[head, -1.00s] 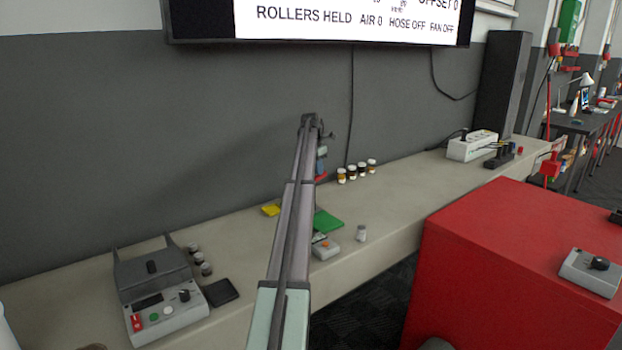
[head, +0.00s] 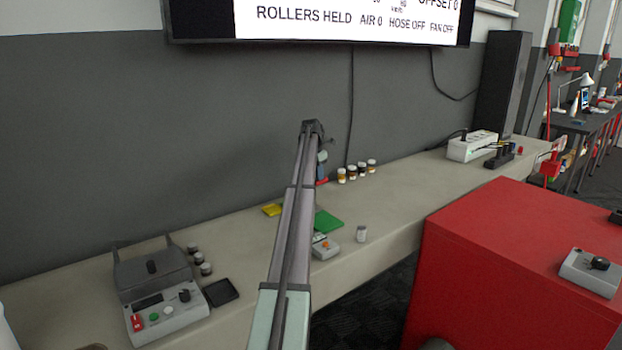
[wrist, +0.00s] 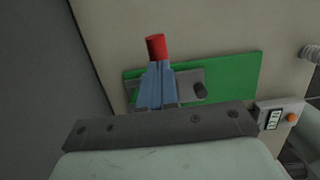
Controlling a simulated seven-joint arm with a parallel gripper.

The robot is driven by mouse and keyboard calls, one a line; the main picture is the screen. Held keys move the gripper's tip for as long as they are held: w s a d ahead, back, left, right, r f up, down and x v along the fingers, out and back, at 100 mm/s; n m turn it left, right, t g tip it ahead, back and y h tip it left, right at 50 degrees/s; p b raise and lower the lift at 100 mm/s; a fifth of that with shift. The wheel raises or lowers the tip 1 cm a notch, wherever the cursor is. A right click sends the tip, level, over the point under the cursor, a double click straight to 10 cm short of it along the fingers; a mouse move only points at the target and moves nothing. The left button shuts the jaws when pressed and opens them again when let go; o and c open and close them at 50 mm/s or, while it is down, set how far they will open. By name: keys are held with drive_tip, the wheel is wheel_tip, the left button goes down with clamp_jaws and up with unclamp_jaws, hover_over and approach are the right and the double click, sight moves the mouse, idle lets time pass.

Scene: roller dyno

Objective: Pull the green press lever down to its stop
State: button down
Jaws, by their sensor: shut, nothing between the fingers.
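My gripper (wrist: 156,74) shows in the wrist view as two blue-grey fingers, closed together with nothing between them. A red cylinder (wrist: 155,47), which looks like the lever's grip, shows right at the fingertips; I cannot tell whether they touch. A green plate (wrist: 235,78), apparently the press base, lies behind and below the fingers. A grey bar with a dark knob (wrist: 201,90) shows over the plate. The lever's shaft is hidden. In the head view my arm covers part of the green plate (head: 327,222), and a bit of red (head: 321,182) shows beside the arm.
A small grey box with an orange button (head: 325,249) and a small jar (head: 361,234) stand near the plate. Several small bottles (head: 352,173) stand behind it. A yellow piece (head: 271,209) lies left.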

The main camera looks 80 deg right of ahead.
drive_tip(key=shift+f, duration=0.7)
idle(0.6)
wheel_tip(320, 180, up, 10)
idle(1.4)
drive_tip(key=shift+r, duration=0.1)
idle(0.3)
